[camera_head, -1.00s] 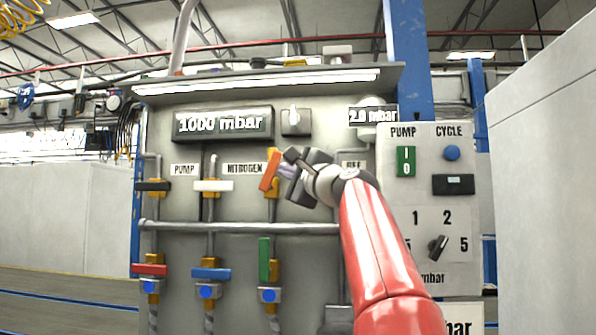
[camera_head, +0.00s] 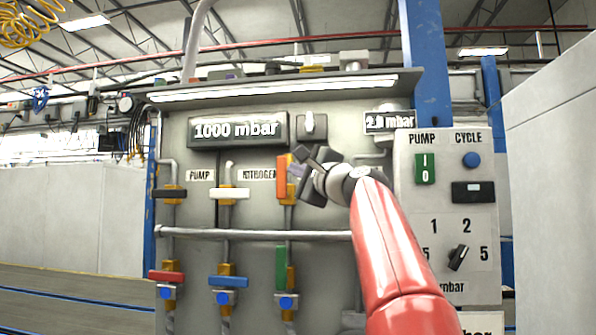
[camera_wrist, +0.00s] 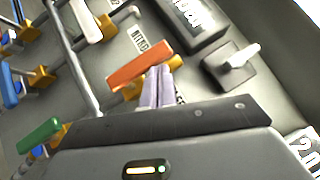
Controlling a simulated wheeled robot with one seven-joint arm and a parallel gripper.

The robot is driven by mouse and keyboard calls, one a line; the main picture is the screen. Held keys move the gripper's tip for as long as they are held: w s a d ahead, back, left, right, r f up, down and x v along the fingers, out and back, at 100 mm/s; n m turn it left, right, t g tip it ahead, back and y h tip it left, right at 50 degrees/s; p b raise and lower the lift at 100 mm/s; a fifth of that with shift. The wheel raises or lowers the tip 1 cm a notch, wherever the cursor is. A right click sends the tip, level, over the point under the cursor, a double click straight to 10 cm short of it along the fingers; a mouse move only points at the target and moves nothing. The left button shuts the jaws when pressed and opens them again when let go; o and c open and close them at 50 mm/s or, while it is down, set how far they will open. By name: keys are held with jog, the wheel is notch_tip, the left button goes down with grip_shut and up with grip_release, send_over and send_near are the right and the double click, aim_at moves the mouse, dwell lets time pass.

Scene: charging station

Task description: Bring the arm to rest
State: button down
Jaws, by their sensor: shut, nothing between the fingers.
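My red arm reaches up from the lower right in the head view. My gripper (camera_head: 297,170) is in front of the panel, beside the upper orange valve handle (camera_head: 282,176). In the wrist view my gripper's fingers (camera_wrist: 158,86) are together with nothing held between them. The orange handle (camera_wrist: 139,72) lies just beyond the fingertips there; I cannot tell whether they touch it. In the head view the handle stands upright. My gripper hides part of the panel to the right of this valve.
The charging panel (camera_head: 330,265) carries several valves, among them a green handle (camera_head: 282,267), a blue handle (camera_head: 227,282) and a white handle (camera_head: 229,193). A control box (camera_head: 445,270) stands right. A grey switch (camera_wrist: 232,60) is near my gripper. Pale walls flank both sides.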

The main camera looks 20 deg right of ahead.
jog(key=b+v, duration=0.3)
jog(key=v, duration=0.4)
jog(key=s+a+f+n+g, duration=0.2)
jog(key=a+f+n+g, duration=0.15)
jog(key=f, duration=0.55)
jog(key=s+a+f+n+g, duration=0.2)
jog(key=a+f, duration=0.3)
jog(key=f, duration=0.4)
jog(key=s+a+f+n+g, duration=0.2)
jog(key=a+f+n+g, duration=0.15)
jog(key=f, duration=0.55)
jog(key=s+a+f+n+g+h, duration=0.1)
jog(key=s+f+n+g, duration=0.1)
jog(key=s+f, duration=0.4)
jog(key=s+a+f+n+g+h, duration=0.1)
jog(key=s+f+n, duration=0.4)
jog(key=f, duration=0.8)
jog(key=s+a+f+n+g+h, duration=0.1)
jog(key=s+f+n+g, duration=0.2)
jog(key=s+f, duration=0.5)
notch_tip(320, 180, down, 2)
jog(key=shift+a+f+b, duration=0.1)
jog(key=shift+a+b, duration=0.2)
